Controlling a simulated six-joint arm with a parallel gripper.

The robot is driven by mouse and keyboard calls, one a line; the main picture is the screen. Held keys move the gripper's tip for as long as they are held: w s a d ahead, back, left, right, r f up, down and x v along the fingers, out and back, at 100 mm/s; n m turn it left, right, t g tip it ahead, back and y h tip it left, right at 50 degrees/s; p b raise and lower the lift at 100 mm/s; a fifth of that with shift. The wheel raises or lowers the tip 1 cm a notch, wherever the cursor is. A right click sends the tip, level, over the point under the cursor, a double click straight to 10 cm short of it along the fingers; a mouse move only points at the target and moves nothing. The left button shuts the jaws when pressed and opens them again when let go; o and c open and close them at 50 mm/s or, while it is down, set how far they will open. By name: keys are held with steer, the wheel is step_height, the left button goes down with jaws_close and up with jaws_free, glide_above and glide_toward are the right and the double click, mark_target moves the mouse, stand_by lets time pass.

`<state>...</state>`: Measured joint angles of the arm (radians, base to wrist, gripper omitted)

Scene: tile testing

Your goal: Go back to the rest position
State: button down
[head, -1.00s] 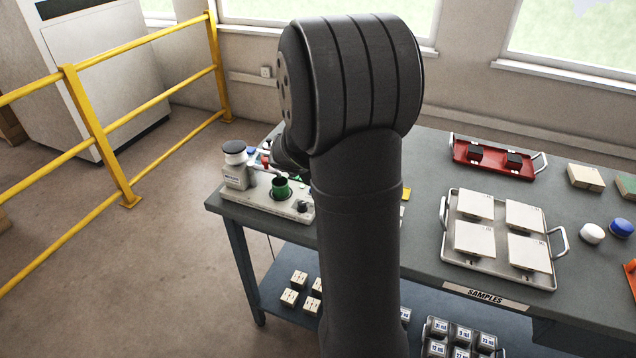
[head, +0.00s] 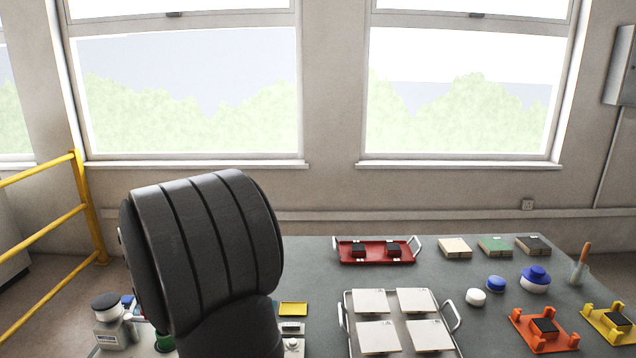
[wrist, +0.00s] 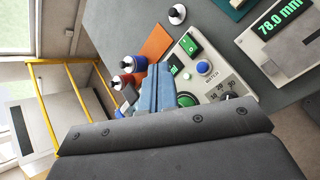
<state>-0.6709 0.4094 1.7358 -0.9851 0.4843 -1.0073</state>
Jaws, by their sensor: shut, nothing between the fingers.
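My gripper (wrist: 151,88) shows in the wrist view as two blue-grey fingers shut together with nothing between them. It is above the grey bench, beside a light control box (wrist: 205,72) with green buttons and a dial. In the head view my dark arm stands at the lower left and hides the gripper.
Bottles (wrist: 133,64) and an orange sheet (wrist: 157,43) are near the fingers. A gauge (wrist: 285,38) reads 78.0 mm. In the head view are a tray of pale tiles (head: 346,318), a red tray (head: 376,257), orange (head: 530,335) and yellow holders (head: 600,322), and a yellow railing (head: 90,205).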

steer(key=shift+f, duration=2.95)
step_height(320, 180, up, 12)
steer(key=w+m+g, duration=0.1)
steer(key=m+g, duration=0.8)
steer(key=m, duration=0.1)
steer(key=shift+r+h, duration=0.25)
steer(key=shift+h, duration=0.15)
